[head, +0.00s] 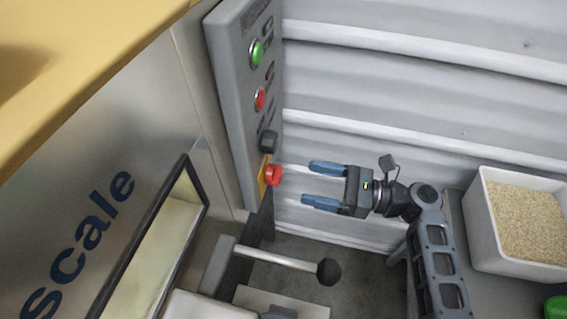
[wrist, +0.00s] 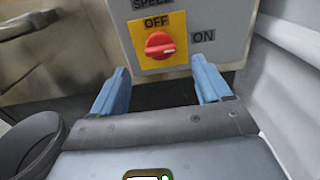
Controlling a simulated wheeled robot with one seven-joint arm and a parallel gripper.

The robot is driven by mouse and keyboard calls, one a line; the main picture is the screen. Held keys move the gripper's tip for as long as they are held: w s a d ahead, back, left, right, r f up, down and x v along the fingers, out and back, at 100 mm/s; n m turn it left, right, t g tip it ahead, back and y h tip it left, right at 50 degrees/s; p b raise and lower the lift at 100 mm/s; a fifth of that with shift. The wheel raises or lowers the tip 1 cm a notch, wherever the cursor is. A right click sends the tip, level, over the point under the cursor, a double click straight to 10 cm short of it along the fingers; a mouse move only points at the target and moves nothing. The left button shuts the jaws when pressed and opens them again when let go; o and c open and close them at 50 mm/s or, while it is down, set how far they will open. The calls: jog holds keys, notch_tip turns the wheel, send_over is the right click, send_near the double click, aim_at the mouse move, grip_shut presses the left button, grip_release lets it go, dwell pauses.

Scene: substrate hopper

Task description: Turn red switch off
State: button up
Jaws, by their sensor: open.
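The red switch (head: 273,175) is a round knob on a yellow plate low on the grey control panel (head: 232,110). In the wrist view the red switch (wrist: 160,45) has OFF above it and ON to its right. Its white mark points right, to the ON side. My gripper (head: 307,184) is open and empty, to the right of the switch, with its blue fingers pointing at the panel and a gap between. In the wrist view the fingertips of my gripper (wrist: 158,75) lie below the switch, one on each side.
Above the switch, the panel carries a black knob (head: 268,142), a red button (head: 260,99) and a green button (head: 257,53). A lever with a black ball (head: 329,272) sticks out below. A white bin (head: 487,232) of grains stands at right. A corrugated wall is behind.

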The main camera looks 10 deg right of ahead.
aim_at(280, 179)
jog(key=shift+x, duration=3.85)
jog(key=c, duration=1)
jog(key=shift+n, duration=0.3)
jog(key=shift+c, duration=0.2)
jog(key=n+b, duration=0.1)
jog(key=n, duration=0.2)
jog(key=shift+a+n, duration=0.1)
jog(key=shift+n, duration=0.2)
jog(key=shift+s+a+f+n+b, duration=0.1)
jog(key=shift+s+n+b, duration=0.05)
jog(key=shift+n+b, duration=2.8)
jog(key=shift+s+a+n+b, duration=0.15)
jog(key=shift+n+b, duration=1.7)
jog(key=shift+n, duration=2.1)
